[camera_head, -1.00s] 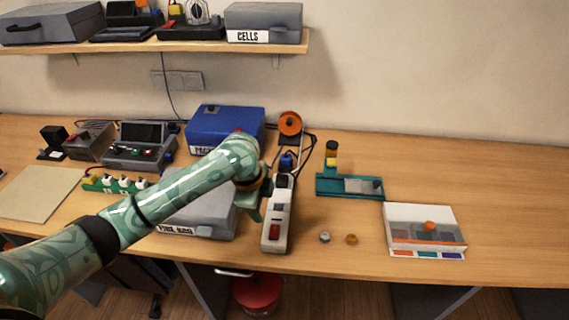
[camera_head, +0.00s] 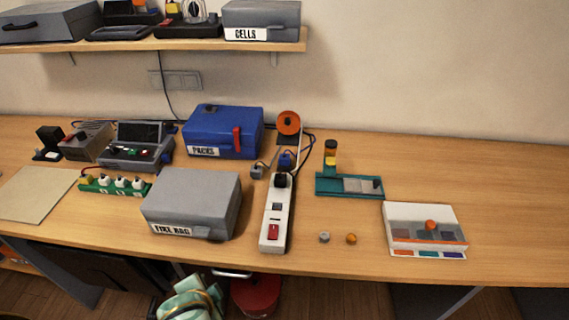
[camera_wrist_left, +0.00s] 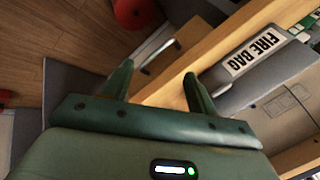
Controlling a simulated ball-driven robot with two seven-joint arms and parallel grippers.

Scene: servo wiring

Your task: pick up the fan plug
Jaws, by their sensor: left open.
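Which plug belongs to the fan cannot be told for certain. A black plug (camera_head: 281,181) sits in the white power strip (camera_head: 268,233). A blue plug-like piece (camera_head: 287,160) stands just behind the strip, and a small grey plug-like piece (camera_head: 258,171) lies left of its far end. An orange round device (camera_head: 289,123), perhaps the fan, stands at the back. My left arm shows low at the bottom of the head view, in front of the table edge. In the left wrist view my left gripper (camera_wrist_left: 157,84) is open and empty, with the table edge beyond. My right gripper is out of view.
A grey fire bag box (camera_head: 192,202) stands left of the strip, with a blue packs box (camera_head: 222,131) behind. Right are a teal stand (camera_head: 349,186), two small knobs and a white tray (camera_head: 395,250). A red bin (camera_head: 257,294) is below the table.

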